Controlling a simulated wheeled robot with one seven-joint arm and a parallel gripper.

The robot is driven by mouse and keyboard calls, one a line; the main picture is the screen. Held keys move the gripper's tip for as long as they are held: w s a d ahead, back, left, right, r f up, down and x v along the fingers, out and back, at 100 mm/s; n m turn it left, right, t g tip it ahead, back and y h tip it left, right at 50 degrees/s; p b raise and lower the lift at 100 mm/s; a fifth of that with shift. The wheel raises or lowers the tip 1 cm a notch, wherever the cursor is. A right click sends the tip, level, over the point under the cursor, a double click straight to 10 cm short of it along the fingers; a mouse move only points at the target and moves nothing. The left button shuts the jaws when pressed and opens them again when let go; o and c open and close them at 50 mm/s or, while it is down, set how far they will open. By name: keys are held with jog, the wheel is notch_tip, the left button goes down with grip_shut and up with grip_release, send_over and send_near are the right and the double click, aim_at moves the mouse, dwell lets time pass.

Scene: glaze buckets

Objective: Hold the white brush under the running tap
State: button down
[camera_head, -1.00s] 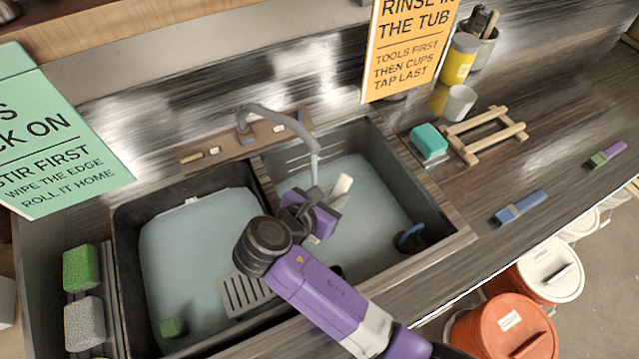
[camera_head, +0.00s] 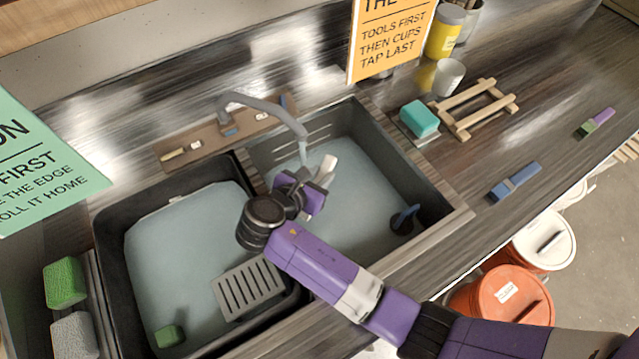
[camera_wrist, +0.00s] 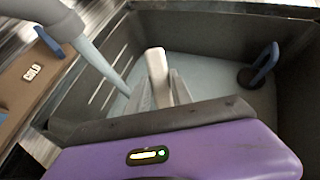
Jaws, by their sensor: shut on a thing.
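My gripper (camera_head: 317,187) is over the right basin and shut on the white brush (camera_head: 327,167). In the wrist view the brush (camera_wrist: 157,65) stands up from between the fingers (camera_wrist: 160,98), its lower part hidden by them. The grey tap (camera_head: 262,103) arches over the basin, just left of the gripper. A pale stream of water (camera_head: 303,152) runs from it. In the wrist view the stream (camera_wrist: 105,68) passes close to the left of the brush. I cannot tell whether it touches the brush or the fingers.
The right basin (camera_head: 425,185) holds water and a blue-handled thing (camera_head: 404,219) at its right wall. The left basin (camera_head: 112,262) holds a grey slotted rack (camera_head: 248,290) and a green block (camera_head: 169,336). A teal sponge (camera_head: 420,118) and wooden rack (camera_head: 462,128) stand right.

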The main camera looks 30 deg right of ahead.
jog(key=w+d+f+b, duration=0.2)
jog(key=w+d+b, duration=0.3)
jog(key=w, duration=0.3)
jog(key=shift+w+d, duration=0.3)
jog(key=shift+w, duration=0.05)
dwell(0.3)
jog(key=shift+s+d+r, duration=0.1)
jog(key=shift+s+d, duration=0.05)
jog(key=shift+d, duration=0.1)
dwell(0.5)
jog(key=shift+s+d+p, duration=0.15)
jog(key=shift+d+p, duration=0.1)
jog(key=shift+p, duration=0.35)
